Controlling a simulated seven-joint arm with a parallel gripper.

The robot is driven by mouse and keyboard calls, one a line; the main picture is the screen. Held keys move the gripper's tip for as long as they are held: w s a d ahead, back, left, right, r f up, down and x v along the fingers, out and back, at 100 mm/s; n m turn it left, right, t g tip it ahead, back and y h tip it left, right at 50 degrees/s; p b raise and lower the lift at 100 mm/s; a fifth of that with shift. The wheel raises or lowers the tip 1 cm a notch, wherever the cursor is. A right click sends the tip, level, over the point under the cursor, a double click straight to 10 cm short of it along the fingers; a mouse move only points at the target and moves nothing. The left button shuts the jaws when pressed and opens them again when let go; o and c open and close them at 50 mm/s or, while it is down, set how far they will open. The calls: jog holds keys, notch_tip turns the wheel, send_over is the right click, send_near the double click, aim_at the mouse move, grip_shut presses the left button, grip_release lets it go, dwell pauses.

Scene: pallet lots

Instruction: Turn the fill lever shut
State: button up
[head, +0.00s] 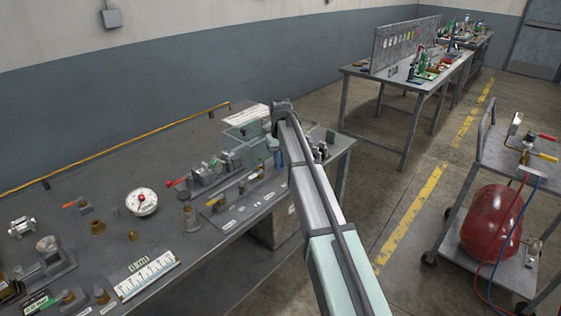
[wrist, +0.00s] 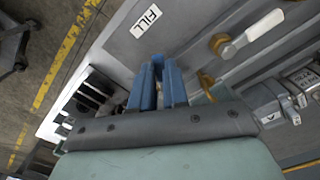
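My gripper (wrist: 158,75) shows in the wrist view as two blue fingers close together, with a narrow gap between them. I cannot tell whether anything is held in that gap. The fingertips are just below a white FILL label (wrist: 146,20) on a grey plate. A brass fitting (wrist: 221,45) stands to the right of the fingers, apart from them. A yellow-brass piece (wrist: 207,84) is partly hidden behind the gripper body. I cannot make out the fill lever for certain. In the head view my arm hides most of the area around the fingers.
Several small fittings stand close together. A cart with a red tank (head: 492,222) is on the right.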

grip_shut()
jog(key=shift+a, duration=0.1)
jog(key=m, duration=0.1)
jog(key=a+m, duration=0.1)
jog(key=m, duration=0.2)
jog(key=shift+a+m, duration=0.25)
jog(key=shift+m, duration=0.15)
jog(key=m, duration=0.2)
jog(key=a+m, duration=0.1)
jog(key=shift+w, duration=0.25)
jog(key=shift+w+a+m, duration=0.15)
jog(key=shift+a+m, duration=0.1)
jog(key=shift+m, duration=0.6)
jog(key=shift+w+a+m, duration=0.15)
jog(key=shift+a+m, duration=0.05)
jog(key=shift+m, duration=0.65)
jog(key=o, duration=0.6)
grip_release()
